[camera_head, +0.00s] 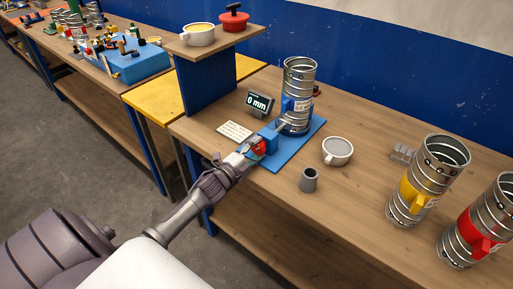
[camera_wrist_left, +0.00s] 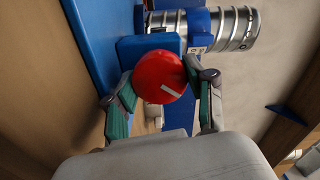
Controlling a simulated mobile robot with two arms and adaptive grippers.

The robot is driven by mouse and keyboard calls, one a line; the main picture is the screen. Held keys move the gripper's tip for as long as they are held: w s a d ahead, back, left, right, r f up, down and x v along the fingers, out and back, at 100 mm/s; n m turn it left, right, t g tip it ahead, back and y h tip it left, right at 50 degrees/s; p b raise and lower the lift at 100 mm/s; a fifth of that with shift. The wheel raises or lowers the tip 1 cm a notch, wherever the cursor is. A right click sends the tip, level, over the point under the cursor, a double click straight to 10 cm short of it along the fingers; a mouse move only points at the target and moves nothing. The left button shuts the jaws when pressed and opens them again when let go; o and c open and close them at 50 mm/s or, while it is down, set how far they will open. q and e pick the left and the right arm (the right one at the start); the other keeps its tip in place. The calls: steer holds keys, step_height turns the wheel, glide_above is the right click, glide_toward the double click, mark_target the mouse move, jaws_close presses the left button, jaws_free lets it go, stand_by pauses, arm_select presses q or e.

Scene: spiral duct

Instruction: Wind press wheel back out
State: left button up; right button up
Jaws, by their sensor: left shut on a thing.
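The red press wheel (camera_wrist_left: 160,77) with a white mark on its face sits in front of a blue block in the left wrist view. In the head view the wheel (camera_head: 258,148) is partly hidden by my left gripper (camera_head: 252,151). My left gripper (camera_wrist_left: 160,92) is shut on the wheel, one finger on each side. The press stands on a blue base plate (camera_head: 297,146) and holds an upright spiral duct (camera_head: 298,80) with a blue clamp. A small display (camera_head: 260,103) beside it reads "0 mm". My right gripper is not in view.
Ducts with a yellow clamp (camera_head: 414,191) and a red clamp (camera_head: 486,246) stand farther right. A paper card (camera_head: 235,131) lies left of the press. A shelf (camera_head: 225,42) rises behind.

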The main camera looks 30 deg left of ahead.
arm_select(q)
steer(key=n+p, duration=0.1)
steer(key=n, duration=0.3)
steer(key=shift+n, duration=1.8)
steer(key=o, duration=1.2)
steer(key=shift+c, duration=0.2)
steer(key=s+a, duration=0.1)
steer(key=s, duration=1.1)
steer(key=shift+f, duration=0.15)
